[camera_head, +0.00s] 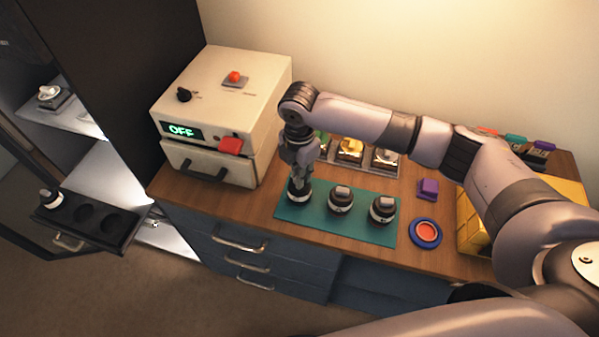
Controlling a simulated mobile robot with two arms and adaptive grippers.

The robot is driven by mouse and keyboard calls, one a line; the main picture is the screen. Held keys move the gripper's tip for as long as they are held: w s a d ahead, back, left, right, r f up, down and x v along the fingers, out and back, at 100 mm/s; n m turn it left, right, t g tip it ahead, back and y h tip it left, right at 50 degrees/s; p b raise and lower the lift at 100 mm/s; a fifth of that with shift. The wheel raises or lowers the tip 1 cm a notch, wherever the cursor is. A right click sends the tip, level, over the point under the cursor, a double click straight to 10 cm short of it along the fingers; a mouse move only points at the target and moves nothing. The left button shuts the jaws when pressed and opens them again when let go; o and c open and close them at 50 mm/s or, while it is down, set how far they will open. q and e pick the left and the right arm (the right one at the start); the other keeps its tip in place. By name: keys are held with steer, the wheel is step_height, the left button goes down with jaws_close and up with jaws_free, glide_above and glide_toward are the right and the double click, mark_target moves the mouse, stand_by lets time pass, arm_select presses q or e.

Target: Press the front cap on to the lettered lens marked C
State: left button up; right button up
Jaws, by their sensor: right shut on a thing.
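Three dark lenses with pale bands stand on a teal mat (318,225): a left one (298,196), a middle one (341,201) and a right one (383,209). Their letters are too small to read, so I cannot tell which is marked C. My right gripper (298,178) points down right over the left lens. It is shut on a dark piece at the top of that lens. Its fingers hide most of this piece, so I cannot tell whether it is the front cap or part of the lens. My left gripper is not in view.
A cream box (222,95) showing OFF stands left of the mat. A metal tray (366,166) with parts is behind it. A purple block (428,189), a blue-rimmed red disc (425,233) and a yellow bin (470,228) are at right. A black tray (70,222) juts out at left.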

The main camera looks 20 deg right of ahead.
steer(key=shift+r+p, duration=0.1)
steer(key=shift+p, duration=0.3)
steer(key=shift+f+p, duration=0.25)
steer(key=shift+p, duration=0.15)
stand_by(0.9)
steer(key=shift+p, duration=0.4)
stand_by(0.3)
stand_by(0.4)
steer(key=o, duration=0.8)
steer(key=shift+o, duration=0.2)
steer(key=o, duration=0.5)
steer(key=shift+r, duration=0.1)
